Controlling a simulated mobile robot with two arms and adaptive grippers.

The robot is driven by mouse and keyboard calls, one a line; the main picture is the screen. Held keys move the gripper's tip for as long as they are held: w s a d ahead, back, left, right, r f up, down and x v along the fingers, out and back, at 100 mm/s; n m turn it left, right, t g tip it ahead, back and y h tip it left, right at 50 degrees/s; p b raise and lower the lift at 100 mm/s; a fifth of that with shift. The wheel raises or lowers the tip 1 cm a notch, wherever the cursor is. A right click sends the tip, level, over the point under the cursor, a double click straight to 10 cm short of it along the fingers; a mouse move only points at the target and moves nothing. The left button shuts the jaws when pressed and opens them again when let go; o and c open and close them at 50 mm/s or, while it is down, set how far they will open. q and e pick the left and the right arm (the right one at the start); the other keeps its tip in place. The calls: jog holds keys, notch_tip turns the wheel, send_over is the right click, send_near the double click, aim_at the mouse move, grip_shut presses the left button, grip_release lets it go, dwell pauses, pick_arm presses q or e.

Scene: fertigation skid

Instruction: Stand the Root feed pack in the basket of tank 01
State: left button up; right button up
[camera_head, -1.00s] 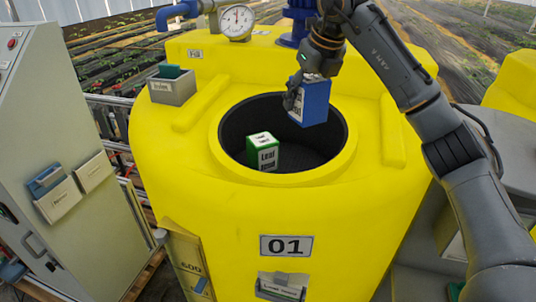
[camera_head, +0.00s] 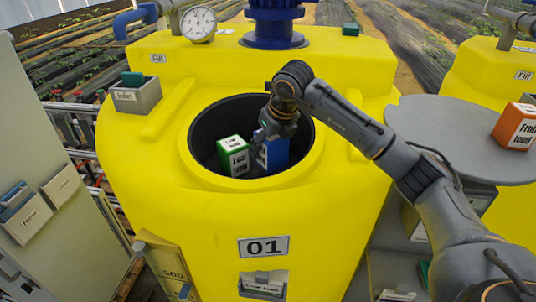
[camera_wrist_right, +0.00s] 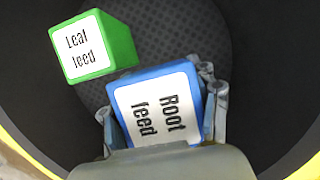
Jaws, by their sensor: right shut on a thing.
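The blue Root feed pack (camera_head: 272,153) is inside the round black basket (camera_head: 208,128) in the top of yellow tank 01 (camera_head: 140,190). My right gripper (camera_head: 268,135) reaches down into the opening and is shut on the pack. In the right wrist view the Root feed pack (camera_wrist_right: 155,105) sits between the fingers (camera_wrist_right: 160,125) with its label facing up. Whether its base touches the basket floor cannot be told. The green Leaf feed pack (camera_head: 233,156) stands just left of it in the basket, and also shows in the wrist view (camera_wrist_right: 95,45). My left gripper is not in view.
An orange Fruit feed pack (camera_head: 516,127) stands on a grey round table (camera_head: 450,125) at the right. A pressure gauge (camera_head: 198,23) and blue pipework stand behind the opening. A small grey box (camera_head: 134,96) sits on the tank's left shoulder.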

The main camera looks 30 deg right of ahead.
aim_at(277, 137)
notch_tip(277, 137, down, 4)
jog(key=shift+r+p, duration=0.2)
jog(key=shift+p, duration=0.45)
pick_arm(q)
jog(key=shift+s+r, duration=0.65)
pick_arm(e)
jog(key=shift+f, duration=0.2)
jog(key=shift+f+b, duration=0.2)
jog(key=shift+b, duration=0.1)
jog(key=o, duration=1.5)
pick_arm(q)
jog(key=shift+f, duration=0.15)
pick_arm(e)
jog(key=shift+r, duration=0.15)
jog(key=b+v, duration=0.2)
jog(key=v, duration=0.9)
jog(key=shift+r+b, duration=0.1)
jog(key=shift+b, duration=0.25)
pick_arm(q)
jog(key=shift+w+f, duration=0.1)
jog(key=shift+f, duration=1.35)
pick_arm(e)
jog(key=shift+s+r, duration=0.2)
jog(key=shift+r, duration=0.25)
